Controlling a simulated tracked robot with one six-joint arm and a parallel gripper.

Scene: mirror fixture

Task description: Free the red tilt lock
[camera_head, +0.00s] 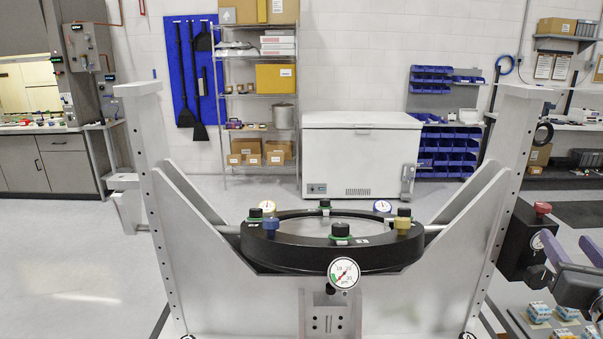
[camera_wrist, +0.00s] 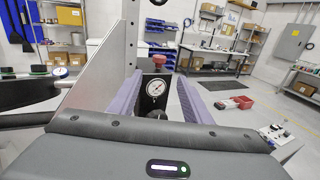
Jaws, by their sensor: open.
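My gripper (camera_wrist: 158,82) is open, with one purple-padded finger on each side of this view and no contact with the knob visible. In the head view my gripper (camera_head: 563,257) is at the right edge, right of and slightly below the knob. The black mirror ring (camera_head: 330,257) lies roughly level between the uprights.
The pale right upright (camera_head: 508,160) stands close left of the box. Several coloured knobs and gauges sit around the ring. A front gauge (camera_head: 343,273) is below it. Blue-and-white blocks (camera_head: 540,312) lie on a low surface below my gripper.

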